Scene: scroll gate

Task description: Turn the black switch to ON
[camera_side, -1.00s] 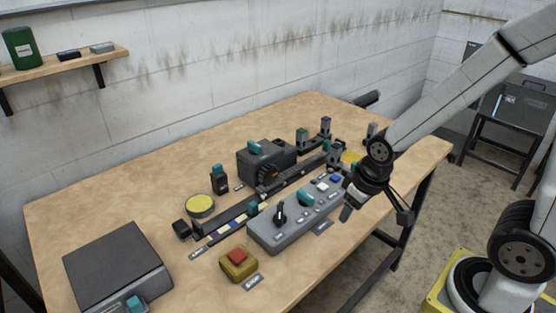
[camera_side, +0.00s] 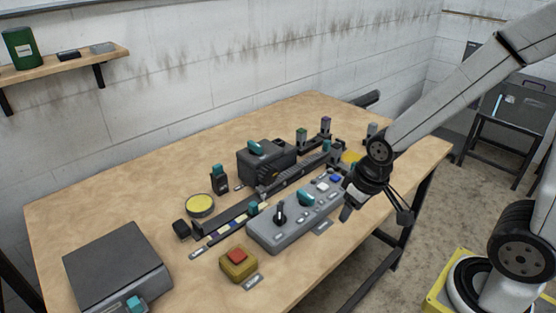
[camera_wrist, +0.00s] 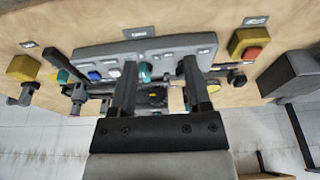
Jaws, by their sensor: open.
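The black switch (camera_side: 280,215) is an upright knob on the left part of the grey control panel (camera_side: 262,238). Which way it points against its labels is too small to read. In the wrist view it seems to be largely hidden behind the right finger. My gripper (camera_side: 375,211) is open and empty, beyond the right end of the panel in the side view and apart from the switch. In the wrist view my gripper (camera_wrist: 160,82) shows its two fingers spread, with the panel (camera_wrist: 120,47) beyond them.
A teal knob (camera_side: 306,199) and a blue button (camera_side: 336,178) share the panel. A yellow box with a red button (camera_side: 238,257) stands in front. A rail with small blocks (camera_side: 233,225) and a dark machine (camera_side: 262,163) lie behind.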

